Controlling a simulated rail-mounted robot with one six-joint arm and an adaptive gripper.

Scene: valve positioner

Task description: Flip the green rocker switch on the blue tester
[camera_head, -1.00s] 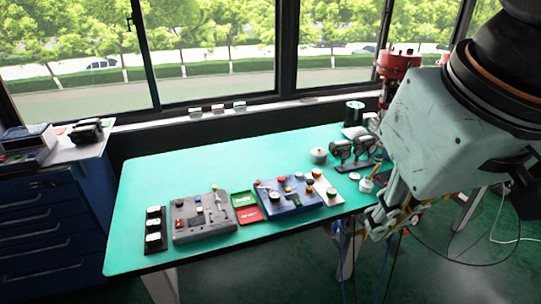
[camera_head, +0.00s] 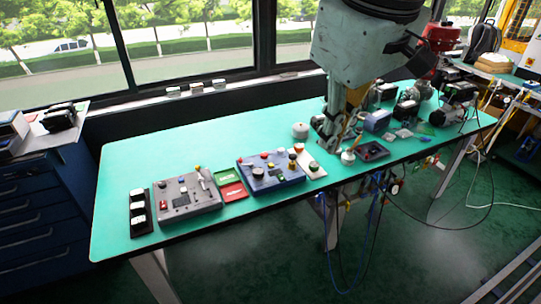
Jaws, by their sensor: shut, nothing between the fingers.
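A grey control box (camera_head: 188,204) and green and red trays (camera_head: 232,192) lie left of the tester. A pale button strip (camera_head: 313,171) is close on its right. A white round pot (camera_head: 300,130) stands behind. Motors and boxes crowd the right end.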

